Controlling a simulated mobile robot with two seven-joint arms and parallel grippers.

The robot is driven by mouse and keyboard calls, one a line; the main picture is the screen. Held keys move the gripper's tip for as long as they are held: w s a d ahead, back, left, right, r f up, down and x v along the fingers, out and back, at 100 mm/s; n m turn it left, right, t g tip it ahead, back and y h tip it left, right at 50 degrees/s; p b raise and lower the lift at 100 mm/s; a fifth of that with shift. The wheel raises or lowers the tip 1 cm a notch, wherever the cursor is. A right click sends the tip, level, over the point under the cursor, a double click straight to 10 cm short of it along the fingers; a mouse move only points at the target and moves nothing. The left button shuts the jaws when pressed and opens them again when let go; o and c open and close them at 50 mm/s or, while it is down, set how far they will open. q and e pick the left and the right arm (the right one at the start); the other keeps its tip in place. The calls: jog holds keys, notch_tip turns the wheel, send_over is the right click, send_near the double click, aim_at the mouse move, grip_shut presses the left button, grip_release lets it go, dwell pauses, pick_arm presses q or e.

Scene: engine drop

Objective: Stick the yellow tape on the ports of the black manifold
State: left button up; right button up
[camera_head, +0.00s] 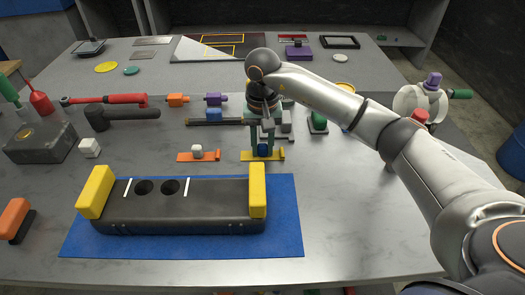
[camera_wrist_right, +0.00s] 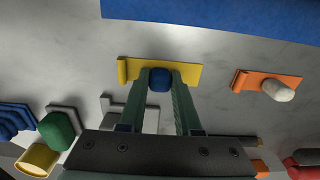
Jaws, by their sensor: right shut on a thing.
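The black manifold (camera_head: 180,212) lies on a blue mat (camera_head: 285,215), with a yellow block at each end. Two round dark ports (camera_head: 157,187) show on its top between two white lines. The yellow tape (camera_head: 274,155) is a flat strip with a blue knob (camera_head: 263,149), lying on the table behind the manifold's right end. My right gripper (camera_head: 262,143) points down with its green fingers shut on the blue knob. The wrist view shows the fingers on both sides of the knob (camera_wrist_right: 159,79) and the yellow strip (camera_wrist_right: 190,73) under them. My left gripper is out of view.
An orange strip (camera_head: 198,155) with a white knob lies left of the yellow tape. Bare table lies between the strips and the mat.

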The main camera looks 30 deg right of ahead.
grip_shut()
